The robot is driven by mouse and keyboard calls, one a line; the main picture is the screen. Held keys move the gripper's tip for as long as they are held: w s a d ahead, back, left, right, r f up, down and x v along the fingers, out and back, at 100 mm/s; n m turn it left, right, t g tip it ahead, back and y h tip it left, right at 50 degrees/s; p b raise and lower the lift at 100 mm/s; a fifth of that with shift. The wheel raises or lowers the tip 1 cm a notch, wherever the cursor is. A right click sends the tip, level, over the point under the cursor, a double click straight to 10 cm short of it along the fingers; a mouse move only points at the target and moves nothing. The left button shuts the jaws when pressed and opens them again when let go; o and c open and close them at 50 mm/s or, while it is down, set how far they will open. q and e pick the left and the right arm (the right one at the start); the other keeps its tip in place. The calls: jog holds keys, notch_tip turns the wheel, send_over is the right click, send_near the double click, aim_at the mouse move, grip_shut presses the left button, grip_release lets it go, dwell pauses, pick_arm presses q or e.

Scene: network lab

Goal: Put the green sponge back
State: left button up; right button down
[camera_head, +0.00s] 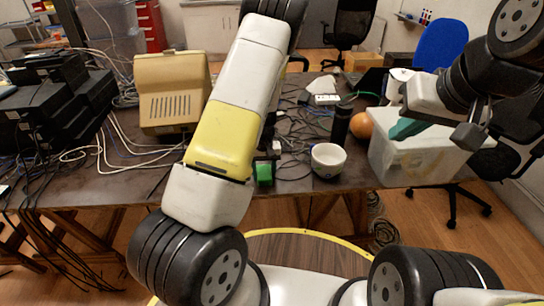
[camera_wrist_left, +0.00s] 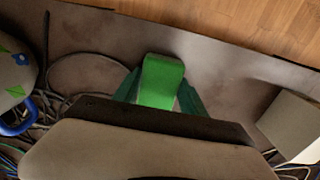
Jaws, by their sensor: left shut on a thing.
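The green sponge (camera_head: 263,174) shows near the table's front edge in the head view, below my left wrist. In the left wrist view the sponge (camera_wrist_left: 160,82) is between the two teal fingers of my left gripper (camera_wrist_left: 158,92), which is shut on it. The dark table top lies beneath; I cannot tell whether the sponge touches it. My left forearm hides most of that gripper in the head view. My right gripper (camera_head: 405,128), with a teal finger showing, is at the right over the white bin; its opening is unclear and I see nothing held.
Behind are a black bottle (camera_head: 341,123), an orange round object (camera_head: 361,125) and loose cables. The white bin (camera_head: 425,160) is at the right. A beige monitor (camera_head: 172,92) and black devices (camera_head: 50,110) fill the left.

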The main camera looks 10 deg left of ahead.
pick_arm(q)
jog(key=o, duration=1.2)
notch_tip(320, 180, up, 12)
notch_tip(320, 180, up, 18)
jog(key=m+t+h, duration=0.1)
jog(key=t+h, duration=0.2)
send_over(264, 173)
jog(key=s+d, duration=0.3)
jog(key=s, duration=0.6)
jog(key=shift+s+a+r+m+t+y, duration=0.15)
jog(key=shift+s+r+m+t, duration=0.35)
jog(key=shift+s+r, duration=1.5)
jog(key=shift+s+a+r+m+t+y, duration=0.15)
jog(key=shift+s+r+m+t, duration=0.6)
jog(key=shift+s, duration=2.3)
jog(key=shift+s+a+r+m+t+y, duration=0.15)
jog(key=shift+s+r+t, duration=0.2)
jog(key=shift+s+r, duration=1.75)
jog(key=shift+s+f, duration=0.4)
jog(key=shift+f, duration=0.05)
